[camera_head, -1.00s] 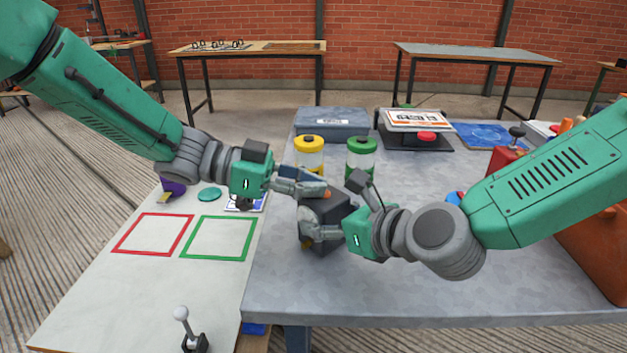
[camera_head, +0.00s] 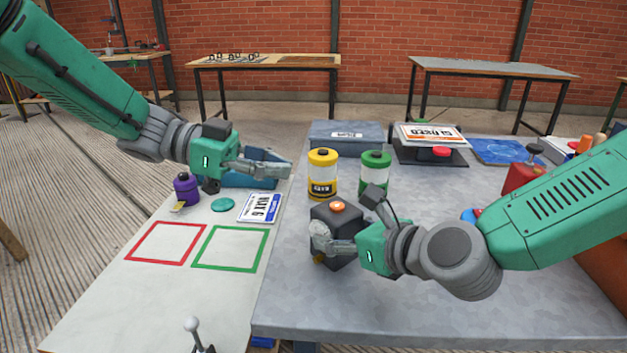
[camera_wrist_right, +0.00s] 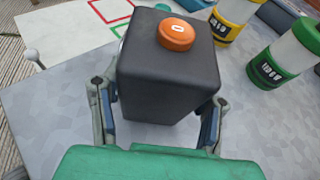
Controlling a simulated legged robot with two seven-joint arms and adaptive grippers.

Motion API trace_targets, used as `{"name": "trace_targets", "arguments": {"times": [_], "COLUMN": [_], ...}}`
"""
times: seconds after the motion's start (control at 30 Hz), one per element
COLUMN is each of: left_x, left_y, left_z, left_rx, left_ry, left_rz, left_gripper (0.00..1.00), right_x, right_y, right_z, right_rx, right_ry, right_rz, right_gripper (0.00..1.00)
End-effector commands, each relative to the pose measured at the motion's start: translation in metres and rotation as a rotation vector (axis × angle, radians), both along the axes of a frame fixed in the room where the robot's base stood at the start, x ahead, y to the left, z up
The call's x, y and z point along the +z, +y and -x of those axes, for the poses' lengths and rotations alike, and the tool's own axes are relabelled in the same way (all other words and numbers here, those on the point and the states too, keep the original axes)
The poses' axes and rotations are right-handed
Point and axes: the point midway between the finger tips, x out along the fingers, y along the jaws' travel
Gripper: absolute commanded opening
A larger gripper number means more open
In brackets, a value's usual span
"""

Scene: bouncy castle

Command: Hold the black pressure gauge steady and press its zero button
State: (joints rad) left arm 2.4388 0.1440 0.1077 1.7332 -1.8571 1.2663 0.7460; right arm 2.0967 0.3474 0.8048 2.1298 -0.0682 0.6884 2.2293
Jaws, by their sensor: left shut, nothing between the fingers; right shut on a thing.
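The black pressure gauge (camera_head: 341,222) is a dark box standing on the grey table. Its orange zero button (camera_head: 337,206) is on top, and the right wrist view shows the button marked "0" (camera_wrist_right: 176,34). My right gripper (camera_head: 345,228) is shut on the gauge; the right wrist view shows one finger on each side of the box (camera_wrist_right: 168,80). My left gripper (camera_head: 288,168) is shut and empty, above and to the left of the gauge, apart from it.
A yellow canister (camera_head: 323,175) and a green canister (camera_head: 374,172) stand just behind the gauge. A grey case (camera_head: 346,134) and a sign stand with a red button (camera_head: 440,151) are further back. A red container (camera_head: 525,176) is at right. The table's front is clear.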

Motion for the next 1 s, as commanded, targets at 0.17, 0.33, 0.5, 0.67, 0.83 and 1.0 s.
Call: {"name": "trace_targets", "arguments": {"times": [0.17,0.33,0.5,0.67,0.83,1.0], "left_x": [0.006,0.007,0.007,0.007,0.007,0.007], "left_y": [0.019,0.023,0.023,0.023,0.023,0.023], "left_z": [0.0,0.0,0.0,0.0,0.0,0.0], "left_rx": [0.0,0.0,0.0,0.0,0.0,0.0], "left_ry": [-0.001,-0.001,-0.001,-0.001,-0.001,-0.001], "left_rz": [0.002,0.002,0.002,0.003,0.003,0.003], "left_gripper": [0.0,0.0,0.0,0.0,0.0,0.0], "right_x": [0.0,0.0,0.0,0.0,0.0,0.0], "right_y": [0.0,0.0,0.0,0.0,0.0,0.0], "right_z": [0.0,0.0,0.0,0.0,0.0,0.0], "right_rx": [0.0,0.0,0.0,0.0,0.0,0.0], "right_ry": [0.001,0.001,0.001,0.001,0.001,0.001], "right_rz": [-0.001,-0.001,-0.001,-0.001,-0.001,0.0], "right_gripper": [0.1,0.1,0.1,0.1,0.1,0.75]}}
